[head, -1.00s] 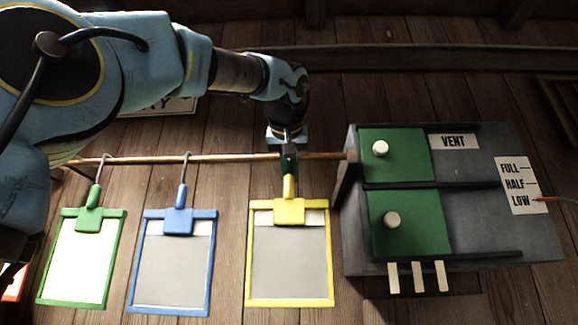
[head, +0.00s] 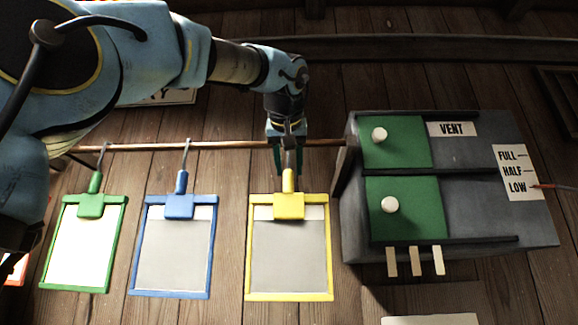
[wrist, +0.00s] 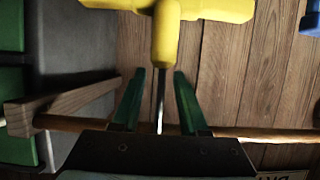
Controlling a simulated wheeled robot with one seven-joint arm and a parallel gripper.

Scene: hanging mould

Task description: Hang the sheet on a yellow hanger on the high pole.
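The yellow hanger (head: 289,206) holds a grey sheet (head: 288,256) with a pale top strip, upright below the wooden pole (head: 225,146). My gripper (head: 287,168) is at the pole, just above the hanger's yellow neck. Its two green fingers are apart, one on each side of the metal hook stem. In the wrist view the fingers (wrist: 160,72) also stand apart with the stem between them, below the yellow hanger (wrist: 165,35). The stem reaches the pole (wrist: 265,134); the hook's top is hidden by my gripper.
A blue hanger (head: 178,207) with a grey sheet and a green hanger (head: 92,208) with a white sheet hang further left. A grey vent box (head: 480,220) with green sliding panels and white knobs stands close on the right, by the pole's end.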

